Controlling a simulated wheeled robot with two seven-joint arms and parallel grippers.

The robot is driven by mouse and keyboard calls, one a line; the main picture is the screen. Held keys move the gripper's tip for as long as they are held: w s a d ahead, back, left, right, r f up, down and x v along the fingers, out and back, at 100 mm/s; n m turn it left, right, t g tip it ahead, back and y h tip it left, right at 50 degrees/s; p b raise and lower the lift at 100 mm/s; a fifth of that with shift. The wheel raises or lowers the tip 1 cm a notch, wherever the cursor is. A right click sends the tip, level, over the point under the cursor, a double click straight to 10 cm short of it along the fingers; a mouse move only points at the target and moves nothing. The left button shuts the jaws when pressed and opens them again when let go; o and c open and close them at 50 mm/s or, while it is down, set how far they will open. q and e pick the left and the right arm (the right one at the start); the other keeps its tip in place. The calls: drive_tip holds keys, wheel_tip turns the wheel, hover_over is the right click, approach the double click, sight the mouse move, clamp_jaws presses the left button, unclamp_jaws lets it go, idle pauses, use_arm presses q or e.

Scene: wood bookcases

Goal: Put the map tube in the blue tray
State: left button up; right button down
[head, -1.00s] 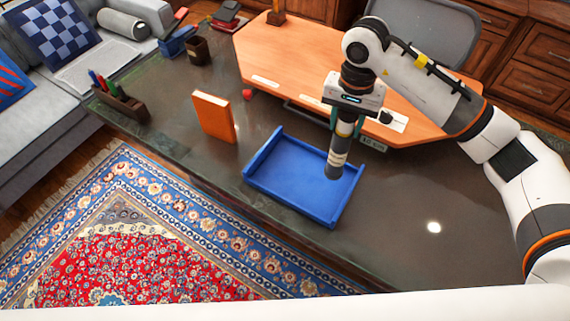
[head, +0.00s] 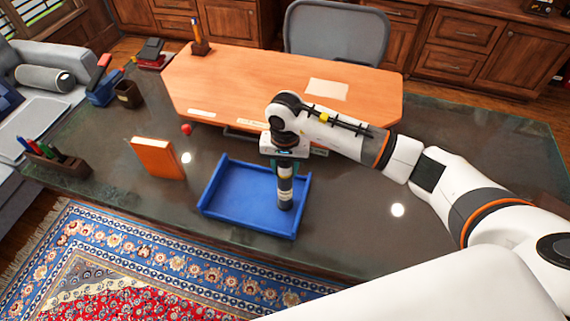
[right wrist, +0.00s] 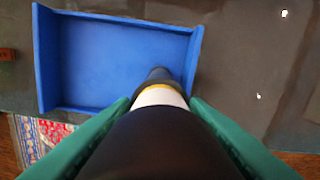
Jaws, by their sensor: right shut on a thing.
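The blue tray (head: 238,205) lies on the dark table and fills the upper left of the right wrist view (right wrist: 120,60). The map tube (head: 285,190) is a dark cylinder with pale and yellow bands. My right gripper (head: 284,163) is shut on the map tube near its top and holds it upright over the right part of the tray. In the right wrist view the tube (right wrist: 160,97) points away between the green fingers, its far end over the tray's right side. I cannot tell whether its lower end touches the tray floor. My left gripper is not in view.
An orange book (head: 158,158) stands left of the tray, with a small red ball (head: 186,129) behind it. A pen holder (head: 55,160) sits at the table's left end. The table right of the tray is clear.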

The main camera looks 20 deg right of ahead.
drive_tip(key=shift+f, duration=0.15)
drive_tip(key=c, duration=0.8)
unclamp_jaws()
drive_tip(key=shift+c, duration=0.2)
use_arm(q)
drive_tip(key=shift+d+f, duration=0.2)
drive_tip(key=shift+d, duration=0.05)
use_arm(e)
drive_tip(key=shift+r, duration=0.35)
wheel_tip(320, 180, up, 11)
drive_tip(key=b, duration=0.4)
drive_tip(key=shift+f, duration=0.2)
drive_tip(key=shift+r, duration=0.55)
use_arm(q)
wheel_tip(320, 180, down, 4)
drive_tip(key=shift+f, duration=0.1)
